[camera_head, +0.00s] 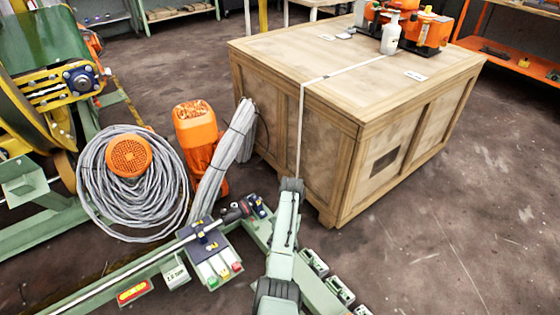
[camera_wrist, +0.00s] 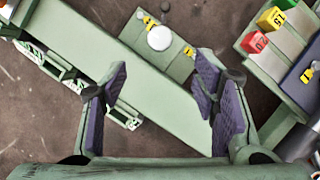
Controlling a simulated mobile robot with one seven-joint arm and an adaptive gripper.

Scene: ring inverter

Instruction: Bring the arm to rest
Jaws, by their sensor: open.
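In the wrist view my gripper (camera_wrist: 160,82) is open, its purple-padded fingers well apart with nothing between them. A pale green beam (camera_wrist: 150,75) runs diagonally behind the fingers; I cannot tell how far below it is. In the head view my arm (camera_head: 284,235) shows as a grey-green link with dark joints, extending from the bottom edge toward the wooden crate (camera_head: 345,175). My gripper cannot be made out in the head view.
An orange machine and a white spray bottle (camera_head: 391,33) stand on the crate. A grey cable coil (camera_head: 100,190) and an orange motor (camera_head: 197,135) are at left. A panel with coloured blocks (camera_head: 213,262) is left of my arm. Floor (camera_head: 470,230) at right is clear.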

